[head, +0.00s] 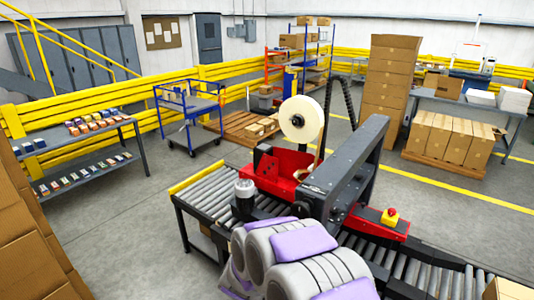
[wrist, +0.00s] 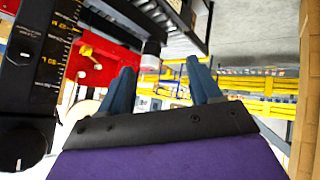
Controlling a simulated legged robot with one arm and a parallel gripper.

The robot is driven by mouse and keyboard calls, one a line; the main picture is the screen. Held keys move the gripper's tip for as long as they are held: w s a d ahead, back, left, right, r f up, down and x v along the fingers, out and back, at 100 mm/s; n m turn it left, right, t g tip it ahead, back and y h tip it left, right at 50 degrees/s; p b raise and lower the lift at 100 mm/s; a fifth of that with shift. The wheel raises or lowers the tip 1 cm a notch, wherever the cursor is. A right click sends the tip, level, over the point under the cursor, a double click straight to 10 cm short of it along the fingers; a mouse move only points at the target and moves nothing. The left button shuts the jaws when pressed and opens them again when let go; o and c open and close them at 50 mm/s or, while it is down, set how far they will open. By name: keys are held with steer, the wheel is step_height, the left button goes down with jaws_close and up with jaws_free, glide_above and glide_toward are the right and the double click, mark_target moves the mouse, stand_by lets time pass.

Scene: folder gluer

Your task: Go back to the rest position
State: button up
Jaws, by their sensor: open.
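My gripper (wrist: 160,76) shows in the wrist view with its two blue fingers apart and nothing between them. The wrist picture is upside down, with the roller conveyor and red machine parts at its top. In the head view my grey and purple arm is at the bottom middle, in front of the carton sealing machine (head: 345,170). My gripper cannot be made out there. How far the fingers are from the machine cannot be told.
A roller conveyor (head: 195,185) runs under the machine, with a red emergency stop button (head: 390,217) on the near right. A shelf table (head: 90,150) and a blue cart (head: 190,115) stand left. Stacked cartons (head: 22,240) rise at near left. Grey floor between is clear.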

steer(key=s+d+r+m+g+y+b, duration=0.1)
steer(key=s+d+r+g+y+b, duration=0.15)
steer(key=s, duration=0.45)
steer(key=s+d+r+g+y+b, duration=0.1)
steer(key=s+r+g+b, duration=0.15)
steer(key=s, duration=0.35)
steer(key=s+d+m+g+h+b, duration=0.1)
steer(key=s+d+g, duration=0.1)
steer(key=s+d, duration=0.4)
steer(key=s+d+m+g+h+b, duration=0.1)
steer(key=s+d, duration=0.5)
steer(key=s, duration=0.7)
steer(key=s+d+r+m+g+h+b, duration=0.1)
steer(key=s+d+m+g+h+b, duration=0.1)
steer(key=s+d, duration=0.4)
steer(key=s+g+b, duration=0.1)
steer(key=s, duration=0.2)
steer(key=shift+s+m, duration=0.3)
steer(key=shift+m, duration=0.1)
steer(key=shift+a, duration=0.1)
